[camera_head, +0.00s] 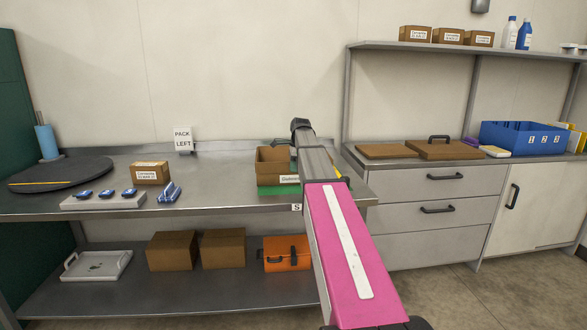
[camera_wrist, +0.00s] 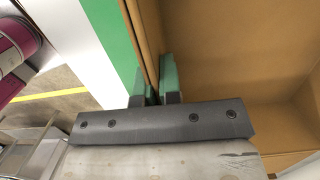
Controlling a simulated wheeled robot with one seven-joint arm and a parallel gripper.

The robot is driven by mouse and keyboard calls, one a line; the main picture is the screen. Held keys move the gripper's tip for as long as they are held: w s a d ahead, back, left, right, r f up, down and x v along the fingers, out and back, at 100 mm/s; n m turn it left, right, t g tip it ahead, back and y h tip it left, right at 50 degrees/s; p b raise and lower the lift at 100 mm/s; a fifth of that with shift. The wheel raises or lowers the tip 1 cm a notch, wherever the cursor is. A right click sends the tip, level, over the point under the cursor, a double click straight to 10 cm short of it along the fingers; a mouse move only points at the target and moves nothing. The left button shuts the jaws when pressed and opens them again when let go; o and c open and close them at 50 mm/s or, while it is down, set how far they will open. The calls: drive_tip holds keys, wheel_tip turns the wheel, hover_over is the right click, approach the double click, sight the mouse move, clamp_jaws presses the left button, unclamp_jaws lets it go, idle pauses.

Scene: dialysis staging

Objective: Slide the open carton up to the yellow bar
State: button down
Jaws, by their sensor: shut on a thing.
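The open carton (camera_head: 268,170) is a brown box on a green mat (camera_head: 277,190) near the right end of the steel bench, with a white label on its front. In the wrist view the carton (camera_wrist: 225,45) fills the right side, its inside showing. My gripper (camera_wrist: 154,85) is shut on the carton's wall, with one dark green finger on each side of it. In the head view my arm hides the gripper's tips and the carton's right side. A small yellow sliver (camera_head: 338,169) shows just right of my arm; I cannot tell whether it is the yellow bar.
A labelled closed carton (camera_head: 150,172), a block with blue clamps (camera_head: 103,202) and a dark turntable (camera_head: 74,175) stand left on the bench. A "PACK LEFT" sign (camera_head: 183,139) stands behind. Bare steel (camera_head: 215,188) lies left of the mat. A counter with a blue bin (camera_head: 520,137) is to the right.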

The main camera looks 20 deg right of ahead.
drive_tip(key=c, duration=1.2)
unclamp_jaws()
drive_tip(key=shift+r, duration=0.1)
drive_tip(key=r, duration=0.3)
drive_tip(key=d+r, duration=0.1)
drive_tip(key=r, duration=0.6)
drive_tip(key=shift+s+d+r, duration=0.1)
drive_tip(key=shift+d+r, duration=0.1)
drive_tip(key=shift+d, duration=0.1)
drive_tip(key=shift+s, duration=0.1)
